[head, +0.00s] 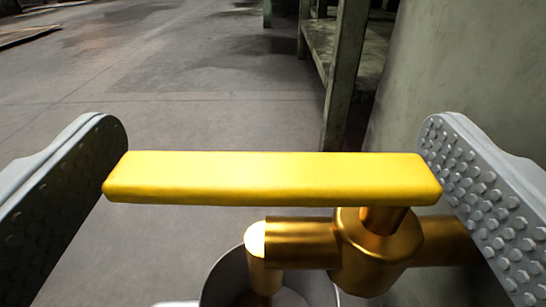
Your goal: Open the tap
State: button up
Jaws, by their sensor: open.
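The tap (375,262) is brass, with a spout that bends down at the left and a pipe that runs off to the right. Its yellow lever handle (270,178) lies level across the middle of the head view, on top of the brass stem. My gripper (272,160) is open, one studded grey finger on each side of the view. The handle's two ends lie between the fingers, close to them. I cannot tell whether either finger touches it. The handle hides part of the stem.
A grey round container (215,285) stands below the spout. A grey-green wall or panel (450,75) rises at the right. A metal bench frame (345,70) stands behind. The concrete floor (200,80) is mostly clear at the left and back.

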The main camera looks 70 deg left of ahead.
jog(key=v, duration=0.7)
jog(key=shift+s, duration=0.1)
